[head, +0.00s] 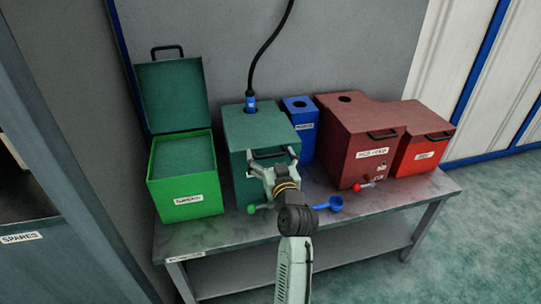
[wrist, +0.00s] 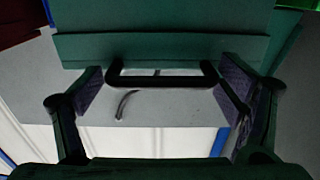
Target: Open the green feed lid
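A dark green box (head: 241,125) stands in the middle of the bench. A black bar handle (wrist: 162,80) sticks out from its front upper edge. The box's dark green top (wrist: 160,48) shows along the upper part of the wrist view and looks shut. My gripper (head: 272,156) is at this handle in the head view and hides part of the front. In the wrist view my gripper (wrist: 163,95) is open, with one finger near each end of the handle. I cannot tell whether either finger touches it.
A bright green bin (head: 186,185) at left has its dark green lid (head: 172,95) standing open. A blue box (head: 302,125), a dark red box (head: 355,140) and a red box (head: 420,150) stand to the right. A blue scoop (head: 330,204) lies near the bench's front.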

